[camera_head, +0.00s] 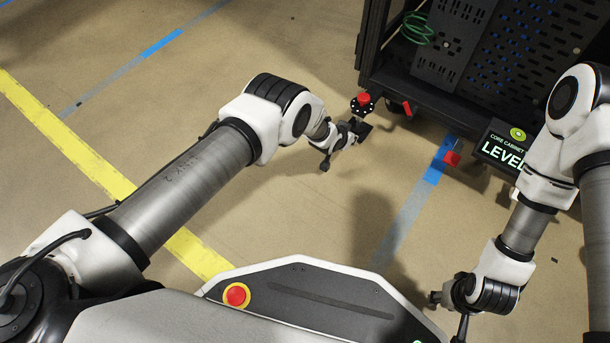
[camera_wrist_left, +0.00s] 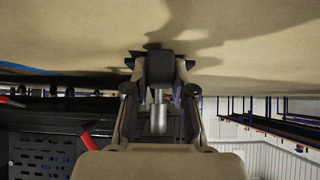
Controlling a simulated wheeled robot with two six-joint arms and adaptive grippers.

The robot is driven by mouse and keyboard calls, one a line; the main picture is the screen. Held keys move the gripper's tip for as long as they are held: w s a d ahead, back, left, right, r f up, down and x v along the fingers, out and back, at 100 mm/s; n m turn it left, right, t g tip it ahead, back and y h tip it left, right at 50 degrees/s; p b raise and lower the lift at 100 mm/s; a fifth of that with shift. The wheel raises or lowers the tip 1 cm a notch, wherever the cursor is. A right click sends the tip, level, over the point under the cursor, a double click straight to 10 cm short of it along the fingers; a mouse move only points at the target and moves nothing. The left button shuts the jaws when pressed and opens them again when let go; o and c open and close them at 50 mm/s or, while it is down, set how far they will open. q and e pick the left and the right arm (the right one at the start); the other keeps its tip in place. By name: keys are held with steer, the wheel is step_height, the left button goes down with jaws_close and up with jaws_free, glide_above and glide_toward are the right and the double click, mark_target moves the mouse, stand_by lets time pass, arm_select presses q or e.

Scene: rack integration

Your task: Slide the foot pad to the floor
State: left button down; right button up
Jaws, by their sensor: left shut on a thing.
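The foot pad is the dark block (camera_wrist_left: 160,67) between the fingertips of my left gripper (camera_wrist_left: 158,88) in the left wrist view, with a silver stem (camera_wrist_left: 158,118) behind it. In the head view my left gripper (camera_head: 345,137) is at the cabinet's near left corner, shut on the dark foot pad (camera_head: 364,130). A red knob (camera_head: 364,98) on a black disc sits just above it. Whether the pad touches the floor I cannot tell. My right gripper (camera_head: 449,313) is low at the bottom right, its fingers apart, with nothing seen between them.
The black cabinet (camera_head: 430,95) stands at the upper right, with red tabs (camera_head: 407,108) along its lower edge and a green-lit level sign (camera_head: 505,150) in front. Yellow tape (camera_head: 75,145) and blue tape (camera_head: 410,210) mark the floor. Bare floor lies left of the cabinet.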

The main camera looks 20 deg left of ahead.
arm_select(q)
steer(key=shift+f, duration=0.35)
steer(key=c, duration=0.9)
jaws_free()
steer(key=v, duration=1.2)
steer(key=shift+s, duration=0.1)
